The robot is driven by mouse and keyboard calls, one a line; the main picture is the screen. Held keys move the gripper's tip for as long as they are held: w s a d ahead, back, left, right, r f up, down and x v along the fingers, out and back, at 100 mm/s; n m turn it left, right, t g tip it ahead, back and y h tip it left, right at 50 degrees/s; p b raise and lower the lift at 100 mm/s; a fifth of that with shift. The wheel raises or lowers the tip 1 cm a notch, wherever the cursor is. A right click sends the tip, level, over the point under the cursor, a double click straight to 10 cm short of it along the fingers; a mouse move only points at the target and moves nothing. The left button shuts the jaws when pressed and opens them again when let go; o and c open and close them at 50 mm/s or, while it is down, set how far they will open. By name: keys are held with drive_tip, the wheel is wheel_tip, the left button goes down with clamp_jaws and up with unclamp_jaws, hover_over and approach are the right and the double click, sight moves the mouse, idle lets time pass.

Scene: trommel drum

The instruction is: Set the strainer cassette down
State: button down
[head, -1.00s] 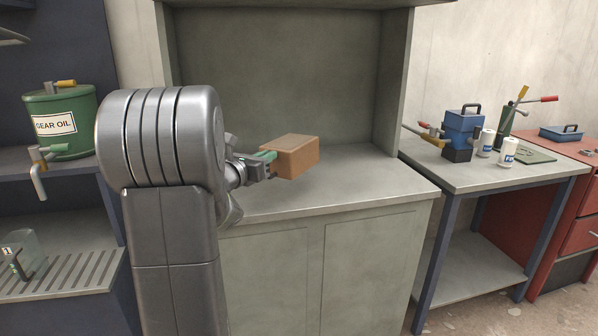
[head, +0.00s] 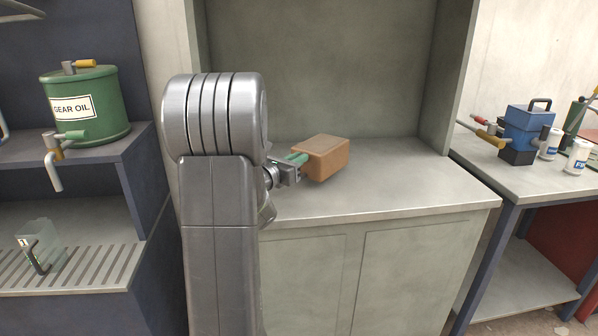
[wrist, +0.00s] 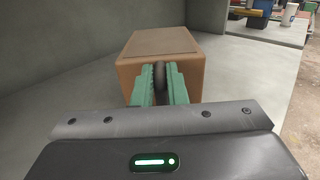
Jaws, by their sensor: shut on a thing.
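The strainer cassette is an orange-brown box (head: 328,158) at the end of my gripper (head: 300,160). In the wrist view the box (wrist: 158,46) is straight ahead, with a dark rounded handle between the green fingers of my gripper (wrist: 160,80). The fingers are shut on this handle. In the head view the box is over the grey counter (head: 400,190), near its middle. I cannot tell whether its underside touches the counter. Part of my arm hides the counter's left end.
Side and back panels (head: 320,70) enclose the counter. Its top is clear right of the box. At left, a green gear oil can (head: 88,105) stands on a shelf, with a clear jug (head: 38,248) on a slatted rack below. At right, a bench holds a blue device (head: 528,128).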

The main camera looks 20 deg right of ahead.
wheel_tip(320, 180, down, 3)
drive_tip(key=shift+f, duration=0.1)
drive_tip(key=c, duration=1.5)
unclamp_jaws()
drive_tip(key=shift+o, duration=0.2)
drive_tip(key=v, duration=1.2)
